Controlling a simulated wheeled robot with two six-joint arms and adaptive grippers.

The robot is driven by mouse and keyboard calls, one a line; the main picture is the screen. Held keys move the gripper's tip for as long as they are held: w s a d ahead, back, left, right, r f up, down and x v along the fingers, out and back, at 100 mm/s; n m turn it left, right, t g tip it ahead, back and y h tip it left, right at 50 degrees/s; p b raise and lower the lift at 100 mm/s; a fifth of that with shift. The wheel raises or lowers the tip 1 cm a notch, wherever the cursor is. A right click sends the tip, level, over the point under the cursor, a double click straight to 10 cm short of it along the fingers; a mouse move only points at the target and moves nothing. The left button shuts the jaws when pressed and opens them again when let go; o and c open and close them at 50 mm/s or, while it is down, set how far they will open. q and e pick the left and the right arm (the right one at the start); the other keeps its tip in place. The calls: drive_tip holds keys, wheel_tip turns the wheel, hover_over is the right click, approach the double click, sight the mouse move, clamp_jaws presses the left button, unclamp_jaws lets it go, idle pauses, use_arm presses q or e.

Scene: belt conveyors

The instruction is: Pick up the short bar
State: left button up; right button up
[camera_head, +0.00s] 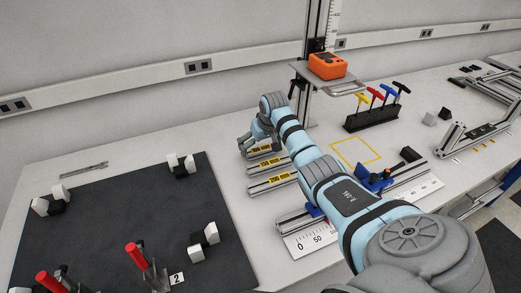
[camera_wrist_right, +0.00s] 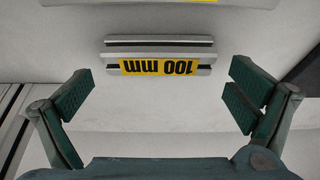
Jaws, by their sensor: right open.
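Metal bars with yellow labels lie side by side on the white table. The short bar (camera_wrist_right: 160,66), labelled 100 mm, lies flat in the right wrist view, its label upside down. In the head view the farthest bar (camera_head: 264,150) appears shortest and is partly covered by my right arm. My right gripper (camera_wrist_right: 160,92) is open and empty, with one finger on each side of the picture and the short bar between and just beyond the fingertips. In the head view the right gripper (camera_head: 249,144) is over the bars' left ends. My left gripper is not in view.
Longer bars (camera_head: 272,184) lie nearer. A black mat (camera_head: 120,225) with white-ended fixtures and red-handled clamps is at left. A ruler (camera_head: 305,243) with a blue fixture is in front. Hex keys in a black stand (camera_head: 372,117) and a post with an orange device (camera_head: 326,66) are behind.

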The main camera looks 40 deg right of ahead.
drive_tip(key=shift+w+d+f, duration=0.1)
drive_tip(key=shift+f, duration=0.5)
drive_tip(key=shift+r, duration=0.2)
drive_tip(key=c, duration=1.1)
